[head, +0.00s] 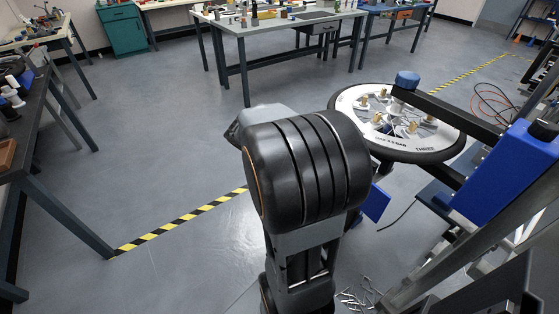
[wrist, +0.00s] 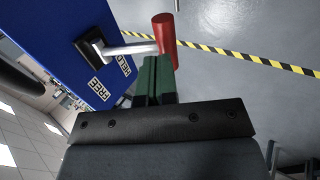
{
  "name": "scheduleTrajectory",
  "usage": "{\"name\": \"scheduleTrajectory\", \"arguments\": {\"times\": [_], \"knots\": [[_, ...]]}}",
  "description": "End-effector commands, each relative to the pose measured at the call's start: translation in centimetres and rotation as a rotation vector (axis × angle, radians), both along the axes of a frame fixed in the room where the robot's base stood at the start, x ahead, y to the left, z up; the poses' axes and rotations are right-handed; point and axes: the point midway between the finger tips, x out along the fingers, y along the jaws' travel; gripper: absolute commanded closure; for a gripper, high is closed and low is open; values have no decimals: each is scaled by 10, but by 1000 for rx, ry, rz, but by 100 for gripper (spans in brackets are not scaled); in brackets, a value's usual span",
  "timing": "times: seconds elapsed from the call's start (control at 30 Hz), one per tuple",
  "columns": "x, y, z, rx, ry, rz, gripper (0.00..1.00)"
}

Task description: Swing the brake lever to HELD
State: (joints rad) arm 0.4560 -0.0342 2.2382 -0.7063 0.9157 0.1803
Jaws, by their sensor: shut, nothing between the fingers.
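In the wrist view the brake lever has a red handle (wrist: 166,42) on a metal rod (wrist: 130,49), which runs from a black pivot block (wrist: 90,47) on a blue panel (wrist: 45,25). White labels read HELD (wrist: 123,65) and FREE (wrist: 97,89). The rod lies closer to HELD than to FREE. My gripper (wrist: 156,62) has green fingers, shut and empty, with their tips right beside the lower end of the red handle. I cannot tell whether they touch it. In the head view my arm hides the gripper and lever.
Small metal pieces (head: 355,299) lie on the floor. A dark table (head: 30,130) stands at left. The middle floor is clear.

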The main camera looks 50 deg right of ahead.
Motion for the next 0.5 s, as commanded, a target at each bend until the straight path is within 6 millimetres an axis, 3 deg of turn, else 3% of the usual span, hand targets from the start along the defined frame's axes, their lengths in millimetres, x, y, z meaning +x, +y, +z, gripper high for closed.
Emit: {"name": "scheduleTrajectory", "arguments": {"times": [0.37, 0.5], "knots": [[0, 0, 2, 0, -1, -1, 100], [1, 5, 13, 0, -1, 0, 100]]}}
